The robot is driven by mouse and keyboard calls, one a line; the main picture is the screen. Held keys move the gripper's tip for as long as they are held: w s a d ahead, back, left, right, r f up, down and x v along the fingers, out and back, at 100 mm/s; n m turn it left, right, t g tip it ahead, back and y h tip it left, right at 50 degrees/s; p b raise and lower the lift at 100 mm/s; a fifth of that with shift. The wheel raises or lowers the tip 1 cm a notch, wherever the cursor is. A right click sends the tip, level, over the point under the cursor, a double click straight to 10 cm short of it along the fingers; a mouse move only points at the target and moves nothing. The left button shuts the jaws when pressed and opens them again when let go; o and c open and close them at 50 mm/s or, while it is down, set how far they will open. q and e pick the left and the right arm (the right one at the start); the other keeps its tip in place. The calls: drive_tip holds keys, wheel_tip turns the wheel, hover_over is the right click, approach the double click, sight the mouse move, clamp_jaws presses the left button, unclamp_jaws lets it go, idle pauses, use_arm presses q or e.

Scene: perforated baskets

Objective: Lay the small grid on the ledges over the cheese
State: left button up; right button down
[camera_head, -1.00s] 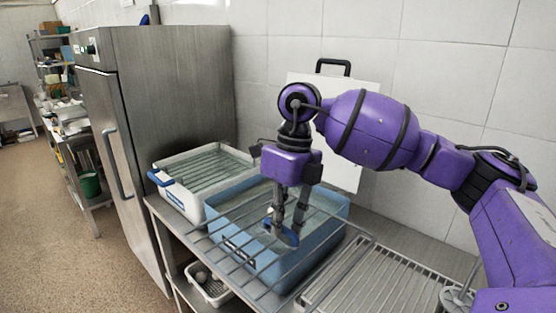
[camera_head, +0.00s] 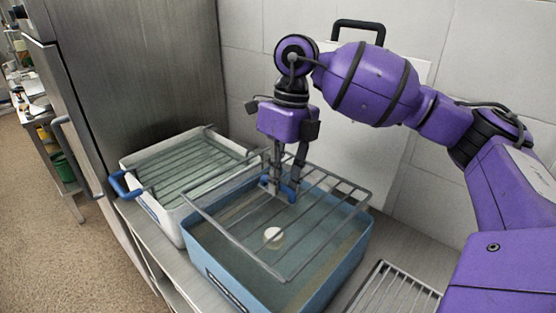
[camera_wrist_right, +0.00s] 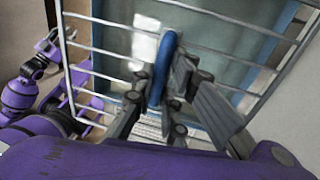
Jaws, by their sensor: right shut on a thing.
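The small wire grid (camera_head: 232,238) has a blue grip piece (camera_head: 291,191) at its far side. My right gripper (camera_head: 284,187) is shut on that blue piece, and the grid hangs over the blue basket (camera_head: 228,278). The grid looks a little askew to the basket; I cannot tell whether it touches the rim or ledges. The white cheese (camera_head: 273,235) shows between the bars, inside the basket. In the right wrist view the blue piece (camera_wrist_right: 161,68) is between the fingers, with bars (camera_wrist_right: 110,55) running beside it. My left gripper (camera_wrist_right: 50,44) shows small there, away from the grid.
A white basket (camera_head: 162,217) with a grid and blue handles stands to the left, beside the steel cabinet (camera_head: 120,70). Another wire rack (camera_head: 395,290) lies on the steel table at the right. A white board (camera_head: 365,150) leans on the wall behind.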

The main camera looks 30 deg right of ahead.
drive_tip(key=shift+w+d+r, duration=0.1)
drive_tip(key=shift+w+d, duration=0.05)
drive_tip(key=shift+w, duration=0.15)
drive_tip(key=shift+s+f, duration=0.2)
drive_tip(key=shift+f, duration=0.05)
drive_tip(key=shift+f+b, duration=0.4)
drive_tip(key=shift+f, duration=0.2)
wheel_tip(320, 180, down, 3)
drive_tip(key=shift+r+b, duration=0.2)
drive_tip(key=shift+b, duration=0.35)
wheel_tip(320, 180, down, 2)
drive_tip(key=shift+f+b, duration=0.1)
drive_tip(key=shift+b, duration=0.4)
drive_tip(key=shift+f, duration=0.7)
drive_tip(key=shift+f+b, duration=0.4)
drive_tip(key=shift+f, duration=0.15)
use_arm(q)
drive_tip(key=f, duration=0.2)
drive_tip(key=s+f, duration=0.1)
drive_tip(key=shift+a+f, duration=0.2)
drive_tip(key=shift+f, duration=0.2)
use_arm(e)
drive_tip(key=shift+f, duration=0.15)
